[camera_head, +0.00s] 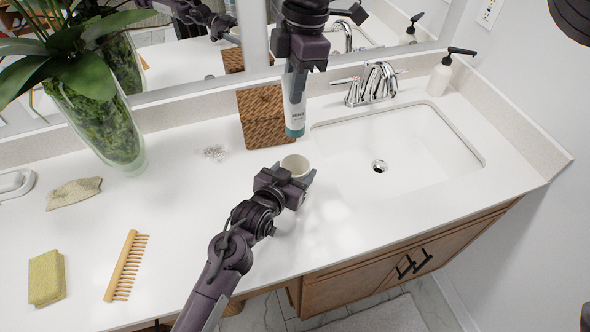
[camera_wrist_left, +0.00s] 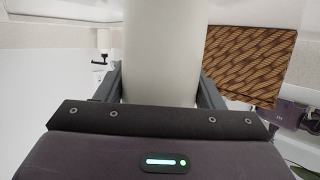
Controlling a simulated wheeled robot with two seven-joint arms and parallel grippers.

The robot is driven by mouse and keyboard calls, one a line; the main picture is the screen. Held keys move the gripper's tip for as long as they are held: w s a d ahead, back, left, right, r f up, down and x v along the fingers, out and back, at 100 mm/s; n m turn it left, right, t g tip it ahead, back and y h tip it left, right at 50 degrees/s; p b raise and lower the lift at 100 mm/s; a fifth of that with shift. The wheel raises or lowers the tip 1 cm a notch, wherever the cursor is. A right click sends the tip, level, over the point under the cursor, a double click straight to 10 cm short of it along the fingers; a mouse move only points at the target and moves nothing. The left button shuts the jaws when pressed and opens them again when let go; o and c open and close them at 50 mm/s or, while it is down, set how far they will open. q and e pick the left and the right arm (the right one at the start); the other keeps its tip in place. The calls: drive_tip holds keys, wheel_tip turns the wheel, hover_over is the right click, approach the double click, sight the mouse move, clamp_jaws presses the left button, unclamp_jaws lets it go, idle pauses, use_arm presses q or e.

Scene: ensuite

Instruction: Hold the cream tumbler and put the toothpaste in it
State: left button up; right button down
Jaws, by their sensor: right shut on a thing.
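The cream tumbler (camera_head: 296,162) stands upright, open end up, near the front left of the sink. My left gripper (camera_head: 293,180) has its fingers on both sides of it, and they look in contact. In the left wrist view the tumbler (camera_wrist_left: 162,50) fills the middle between the fingers. The toothpaste (camera_head: 296,117) is a white tube with a teal end. My right gripper (camera_head: 296,78) is shut on it and holds it upright, teal end down, above and behind the tumbler. The tube's upper part is hidden by the gripper. The tumbler's inside is only partly visible.
The sink (camera_head: 400,145) and faucet (camera_head: 373,84) are to the right, with a soap dispenser (camera_head: 440,75) behind. A brown patterned box (camera_head: 262,118) stands close behind the tumbler. A plant vase (camera_head: 105,125), cloth (camera_head: 74,192), comb (camera_head: 125,265) and sponge (camera_head: 47,277) are left.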

sight(294, 135)
use_arm(q)
drive_tip(key=c, duration=0.6)
use_arm(e)
drive_tip(key=shift+f, duration=6.5)
drive_tip(key=c, duration=1.3)
unclamp_jaws()
drive_tip(key=shift+r, duration=0.1)
drive_tip(key=r, duration=0.4)
drive_tip(key=d+r, duration=0.1)
drive_tip(key=r, duration=0.6)
drive_tip(key=shift+w+d+r, duration=0.35)
use_arm(q)
drive_tip(key=o, duration=1.2)
